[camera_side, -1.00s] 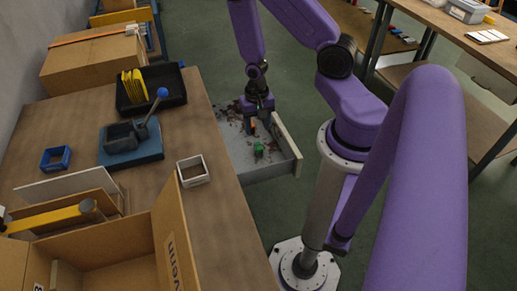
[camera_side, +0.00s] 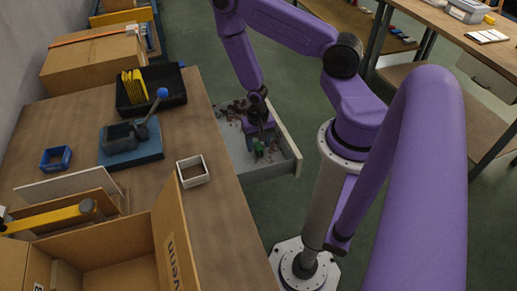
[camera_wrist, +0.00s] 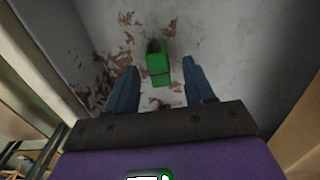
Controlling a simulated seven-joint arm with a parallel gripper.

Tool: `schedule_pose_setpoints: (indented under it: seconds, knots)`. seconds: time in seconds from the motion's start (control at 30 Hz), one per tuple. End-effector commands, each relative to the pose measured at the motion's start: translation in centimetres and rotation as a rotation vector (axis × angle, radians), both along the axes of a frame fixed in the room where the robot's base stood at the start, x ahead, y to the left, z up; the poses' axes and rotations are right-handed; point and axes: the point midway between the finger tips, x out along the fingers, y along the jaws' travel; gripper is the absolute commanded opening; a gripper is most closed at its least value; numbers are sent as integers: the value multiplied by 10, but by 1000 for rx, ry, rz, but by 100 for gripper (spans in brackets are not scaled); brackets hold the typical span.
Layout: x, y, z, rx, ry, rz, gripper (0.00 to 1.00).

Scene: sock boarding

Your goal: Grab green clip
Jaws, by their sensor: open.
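The green clip (camera_wrist: 158,62) lies on the floor of the open drawer (camera_side: 240,155). My gripper (camera_wrist: 157,78) is open and empty, with a finger to each side of the clip's near end. In the side view the green clip (camera_side: 258,145) shows just at the fingertips of my gripper (camera_side: 261,146), partly covered by it. I cannot tell whether a finger touches it.
Reddish-brown scraps (camera_wrist: 122,83) are scattered over the drawer floor. The drawer's front wall (camera_side: 287,145) stands close to my gripper. On the table are a small white box (camera_side: 193,181), a blue-handled press (camera_side: 130,150) and a black tray (camera_side: 175,97).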

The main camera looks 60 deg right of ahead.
Motion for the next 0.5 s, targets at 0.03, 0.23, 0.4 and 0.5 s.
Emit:
schedule_pose_setpoints:
  seconds: [0.03, 0.23, 0.4, 0.5]
  knots:
    - [0, 0, -5, 0, 1, 0, 53]
    - [0, 0, -14, 0, 0, -1, 53]
    - [0, 0, -14, 1, -1, -1, 53]
    - [0, 0, -14, 0, 0, -1, 37]
